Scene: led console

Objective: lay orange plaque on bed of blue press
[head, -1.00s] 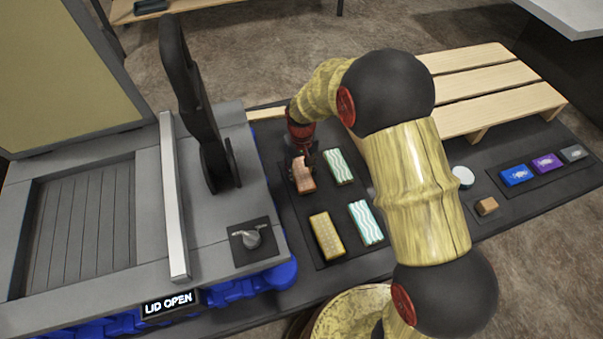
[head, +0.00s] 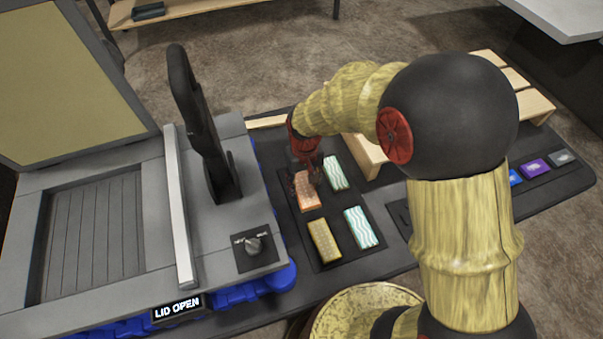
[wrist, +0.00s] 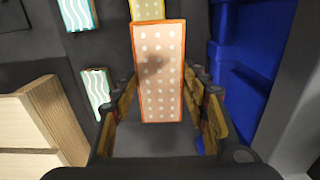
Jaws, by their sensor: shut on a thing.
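The orange plaque (head: 308,191) with pale dots is at the far left of a dark tray (head: 330,258). My gripper (head: 307,178) is over it, and in the wrist view the plaque (wrist: 160,70) stands between the two fingers (wrist: 165,105). The fingers are shut on it. I cannot tell whether it is clear of the tray. The blue press (head: 278,278) is at the left, with its lid (head: 70,85) up and its slatted grey bed (head: 95,240) bare. Its sign (head: 177,307) reads LID OPEN.
A yellow plaque (head: 324,240) and two teal wavy plaques (head: 360,228) (head: 335,173) lie on the tray. A tall black handle (head: 190,100) and a silver bar (head: 178,210) stand between tray and bed. A wooden rack (head: 365,153) is behind my arm.

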